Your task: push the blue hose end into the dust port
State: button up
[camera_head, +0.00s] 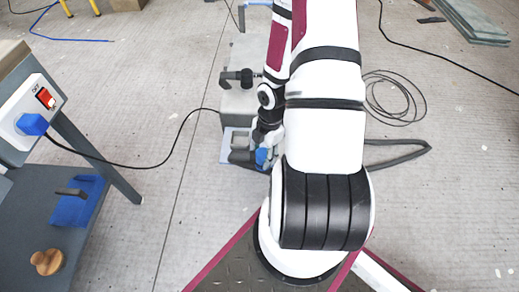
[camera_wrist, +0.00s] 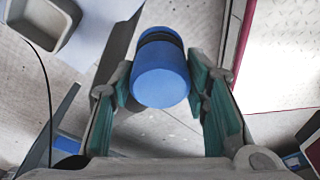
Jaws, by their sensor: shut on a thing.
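The blue hose end (camera_wrist: 161,76) is a short blue cylinder with a dark band near its far end. In the wrist view it sits between the green-padded fingers of my gripper (camera_wrist: 160,92), which is shut on it. In the head view my gripper (camera_head: 256,157) is low, left of my arm, with a bit of the blue hose end (camera_head: 262,157) showing. A grey box (camera_head: 240,106) with a dark fitting (camera_head: 236,78) stands just beyond it. I cannot tell whether this fitting is the dust port. My arm hides part of the box.
At left stands a grey bench with a red switch box (camera_head: 42,100), a blue plug (camera_head: 32,124) and a black cable. A dark strip (camera_head: 397,157) and coiled cable (camera_head: 394,98) lie right of my arm.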

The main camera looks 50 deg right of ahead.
jog(key=w+a+r+m+h+p, duration=0.1)
jog(key=w+a+r+m+p, duration=0.2)
jog(key=a+r+m+p, duration=0.5)
jog(key=w+a+r+m+t+p, duration=0.1)
jog(key=w+a+r+m+p, duration=0.3)
jog(key=a+r+m+p, duration=0.4)
jog(key=shift+a+r+m+t+h+p, duration=0.35)
jog(key=shift+a+r+p, duration=0.95)
jog(key=shift+r+p, duration=2.4)
jog(key=shift+w, duration=0.1)
